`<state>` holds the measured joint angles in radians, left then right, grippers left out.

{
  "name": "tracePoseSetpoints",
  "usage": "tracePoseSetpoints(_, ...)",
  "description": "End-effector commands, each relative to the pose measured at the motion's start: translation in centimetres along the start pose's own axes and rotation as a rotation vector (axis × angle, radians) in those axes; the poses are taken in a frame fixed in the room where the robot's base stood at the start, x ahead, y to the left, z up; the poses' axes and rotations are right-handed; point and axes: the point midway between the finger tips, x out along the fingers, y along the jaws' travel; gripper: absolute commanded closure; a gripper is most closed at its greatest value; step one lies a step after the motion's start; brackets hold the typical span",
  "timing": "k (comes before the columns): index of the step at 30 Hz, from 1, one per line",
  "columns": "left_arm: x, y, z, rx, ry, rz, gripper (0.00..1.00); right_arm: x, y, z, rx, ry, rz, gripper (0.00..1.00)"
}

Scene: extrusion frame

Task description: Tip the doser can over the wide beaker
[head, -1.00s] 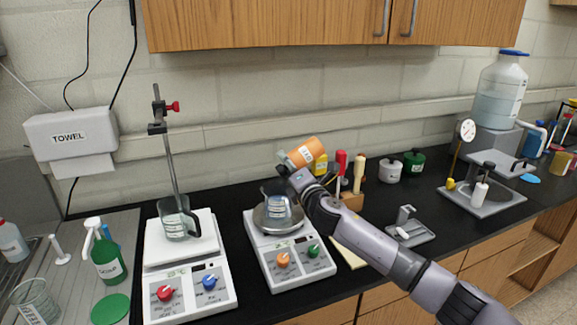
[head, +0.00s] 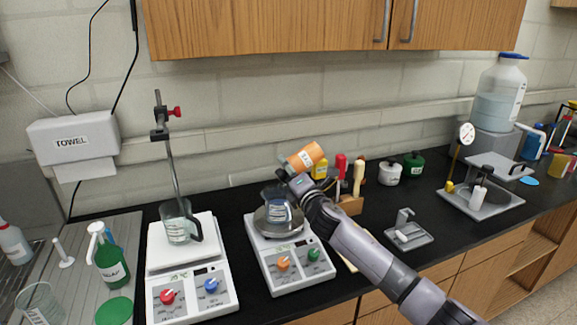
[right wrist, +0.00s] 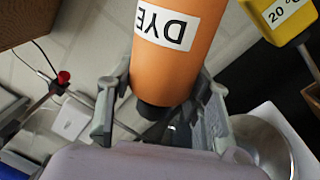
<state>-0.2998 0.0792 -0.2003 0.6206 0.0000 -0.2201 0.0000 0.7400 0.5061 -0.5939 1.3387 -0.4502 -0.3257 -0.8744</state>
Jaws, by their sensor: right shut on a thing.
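My right gripper (head: 290,174) is shut on the orange doser can (head: 307,156) and holds it tilted, its lower end towards the left. In the right wrist view the can (right wrist: 178,65) shows an upside-down DYE label and a dark end between the fingers. Below the gripper, a glass beaker (head: 278,208), which looks like the wide beaker, stands on the round plate of the right hotplate. The can is above this beaker and apart from it. I cannot make out anything flowing. My left gripper is not in view.
The right hotplate (head: 300,278) has orange and green knobs. Another glass beaker (head: 177,225) stands on the left hotplate (head: 167,255), beside a clamp rod (head: 170,160).

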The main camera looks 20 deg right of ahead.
Motion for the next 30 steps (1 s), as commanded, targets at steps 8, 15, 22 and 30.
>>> tracePoseSetpoints(8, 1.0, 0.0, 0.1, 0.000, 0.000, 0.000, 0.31, 0.0, 0.8, 0.9, 0.399, -0.037, 0.004, 1.00)
tracePoseSetpoints(15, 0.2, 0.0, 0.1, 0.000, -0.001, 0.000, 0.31, 0.3, 4.3, 2.4, 0.813, -0.072, 0.005, 1.00)
tracePoseSetpoints(22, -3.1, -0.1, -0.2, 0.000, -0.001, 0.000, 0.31, 0.7, 8.3, 3.3, 1.267, -0.111, 0.003, 1.00)
tracePoseSetpoints(30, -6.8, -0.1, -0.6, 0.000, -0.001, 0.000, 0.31, 1.0, 11.6, 3.3, 1.783, -0.158, 0.001, 1.00)
